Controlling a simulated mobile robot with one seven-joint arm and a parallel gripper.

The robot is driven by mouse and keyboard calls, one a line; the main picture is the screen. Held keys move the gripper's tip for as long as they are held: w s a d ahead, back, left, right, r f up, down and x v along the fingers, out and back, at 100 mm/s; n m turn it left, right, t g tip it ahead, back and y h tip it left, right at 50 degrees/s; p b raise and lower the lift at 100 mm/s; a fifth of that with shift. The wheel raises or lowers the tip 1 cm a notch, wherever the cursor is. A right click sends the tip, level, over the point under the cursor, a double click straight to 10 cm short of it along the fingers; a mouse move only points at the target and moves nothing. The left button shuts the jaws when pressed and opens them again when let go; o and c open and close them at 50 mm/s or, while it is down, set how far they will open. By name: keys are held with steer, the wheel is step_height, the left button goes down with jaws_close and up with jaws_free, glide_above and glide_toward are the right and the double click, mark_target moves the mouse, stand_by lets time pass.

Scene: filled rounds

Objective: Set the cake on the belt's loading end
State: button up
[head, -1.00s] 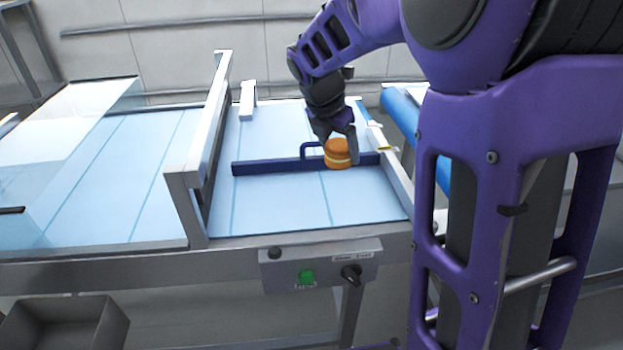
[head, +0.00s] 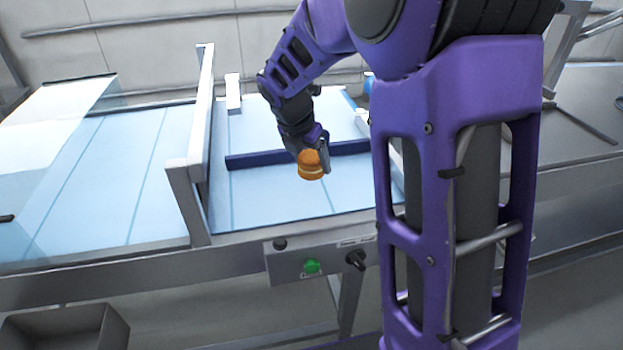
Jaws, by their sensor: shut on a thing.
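The cake (head: 311,172) is a small round orange-brown layered cake with a paler band around its middle. My gripper (head: 313,160) is shut on it from above. The cake is over the light blue belt (head: 270,200), on the near side of the dark blue bar (head: 245,160) that lies across the belt. Whether the cake's underside touches the belt or is just above it, I cannot tell. My gripper's fingers hide part of the cake's top and right side.
A grey metal frame (head: 187,180) crosses the belt to the left, with a clear cover (head: 60,110) beyond. A control box (head: 318,262) with a green button and black knob hangs on the front. A grey bin (head: 65,335) is at lower left. Bare belt lies around the cake.

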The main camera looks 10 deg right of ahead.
mark_target(311, 176)
steer(key=shift+f+b, duration=0.6)
steer(key=shift+f, duration=1.95)
steer(key=shift+f, duration=0.2)
steer(key=o, duration=0.8)
steer(key=shift+c, duration=0.2)
steer(key=shift+r, duration=0.15)
steer(key=shift+a+r, duration=0.1)
steer(key=shift+r, duration=0.25)
steer(key=p+v, duration=0.2)
steer(key=v, duration=0.9)
steer(key=shift+s+r, duration=0.15)
